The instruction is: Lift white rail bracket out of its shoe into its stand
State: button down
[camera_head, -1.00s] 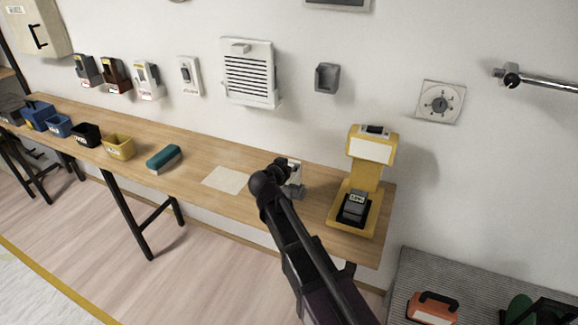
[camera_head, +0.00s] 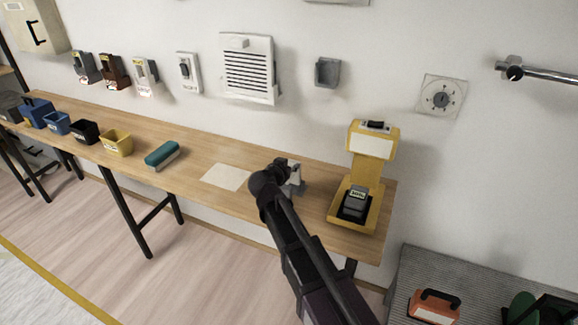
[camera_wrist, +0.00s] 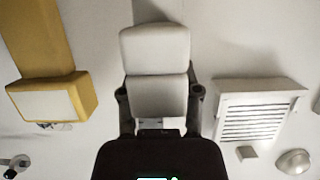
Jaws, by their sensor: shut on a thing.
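My gripper (camera_head: 280,172) is low over the right part of the workbench, just left of the yellow machine. In the wrist view my gripper (camera_wrist: 158,94) has its two dark fingers on either side of a pale white two-part block, which looks like the white rail bracket (camera_wrist: 157,82). In the head view, small white and grey parts (camera_head: 296,186) show beside the fingers, partly hidden by my arm. I cannot tell there which is the bracket and which is a shoe or stand, or whether the bracket is clear of its support.
The yellow machine (camera_head: 372,148) holds a dark grey block (camera_head: 356,200). A pale sheet (camera_head: 226,177), a teal block (camera_head: 162,155) and a yellow bin (camera_head: 116,143) lie leftward on the bench (camera_head: 195,180). A vent (camera_head: 247,68) and an empty-looking grey holder (camera_head: 327,72) are on the wall.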

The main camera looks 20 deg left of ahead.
jog(key=shift+f+b, duration=0.95)
jog(key=shift+f, duration=0.05)
jog(key=shift+c, duration=1.1)
grip_release()
jog(key=shift+r, duration=0.25)
